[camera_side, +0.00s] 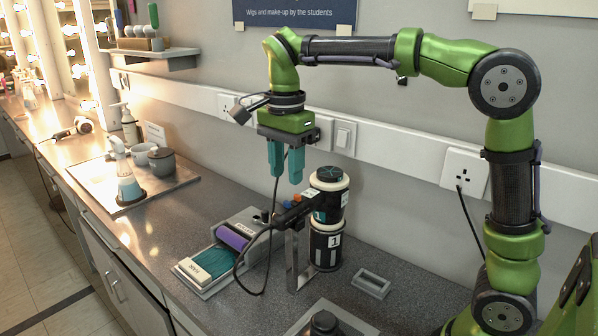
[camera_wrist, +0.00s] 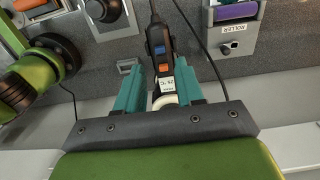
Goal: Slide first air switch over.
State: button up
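A black hand-held air tool (camera_side: 290,214) rests on a metal stand (camera_side: 297,262), with a cable looping from it. In the wrist view the tool (camera_wrist: 156,35) carries an orange switch (camera_wrist: 160,49), a blue switch (camera_wrist: 164,69) and a white temperature label (camera_wrist: 167,85). Which switch is the first air switch, I cannot tell. My gripper (camera_side: 286,175) hangs above the tool, its teal fingers pointing down. In the wrist view my gripper (camera_wrist: 161,68) is open, one finger to each side of the tool's switch end. Nothing is held.
A purple roller (camera_side: 233,237) and a teal pad (camera_side: 214,260) lie left. A small grey holder (camera_side: 371,283) sits right. Cups stand on a far tray (camera_side: 172,187).

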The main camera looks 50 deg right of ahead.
aim_at(287, 202)
jog(key=shift+f, duration=2.4)
jog(key=shift+f, duration=0.3)
grip_shut()
